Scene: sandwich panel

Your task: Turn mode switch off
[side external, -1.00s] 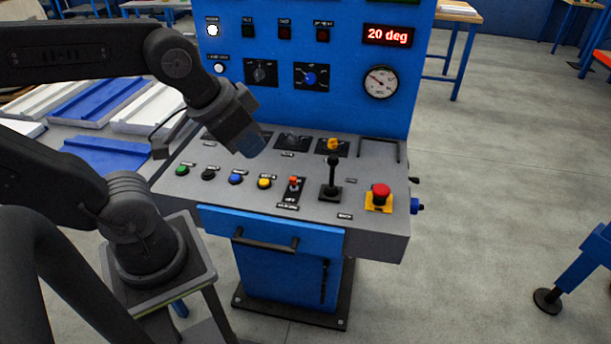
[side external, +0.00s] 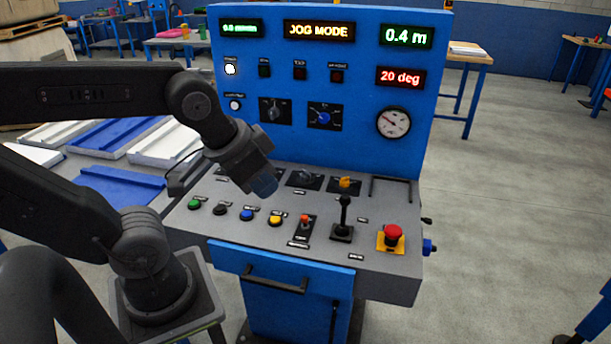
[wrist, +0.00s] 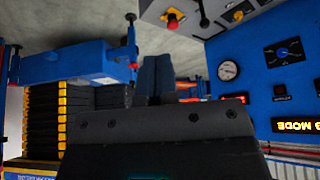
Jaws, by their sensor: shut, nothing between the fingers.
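No label that I can read names the mode switch. The display (side external: 319,31) reads JOG MODE. My gripper (side external: 265,187) is over the console's left half, apart from the controls as far as I can tell, and may hide something behind it. In the wrist view its blue-grey fingers (wrist: 155,78) are together, with nothing between them.
A black lever (side external: 343,215) stands on the console beside a red emergency stop (side external: 393,232), which also shows in the wrist view (wrist: 173,20). Several coloured push buttons (side external: 247,214) line the front. A gauge (side external: 393,122) is on the panel.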

